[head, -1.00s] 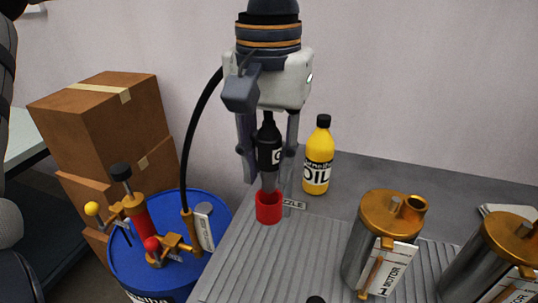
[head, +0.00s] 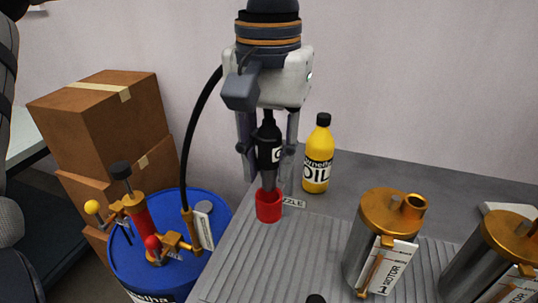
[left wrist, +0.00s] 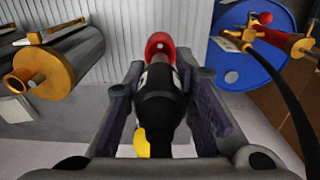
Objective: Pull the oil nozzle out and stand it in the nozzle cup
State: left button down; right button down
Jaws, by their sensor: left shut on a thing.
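The oil nozzle (head: 268,146) is black with a white label and a grey lower end, and hangs nearly upright. My left gripper (head: 267,150) is shut on its black body. The red nozzle cup (head: 268,207) stands directly below, on the bench. The nozzle's grey end reaches the cup's mouth; how deep it sits I cannot tell. In the left wrist view the black nozzle (left wrist: 160,97) lies between the fingers (left wrist: 160,95), pointing at the red cup (left wrist: 160,41). My right gripper is not in view.
A blue drum (head: 180,273) with a red and gold pump (head: 144,222) stands left of the bench. A black hose (head: 187,140) rises from it. A yellow oil bottle (head: 318,160) stands behind the cup. Metal canisters (head: 364,253) stand at the right. Cardboard boxes (head: 95,118) are at the back left.

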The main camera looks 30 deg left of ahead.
aim_at(269, 179)
pick_arm(q)
jog(key=shift+f, duration=1.75)
jog(key=c, duration=1.2)
grip_release()
jog(key=shift+c, duration=0.2)
notch_tip(269, 179, up, 12)
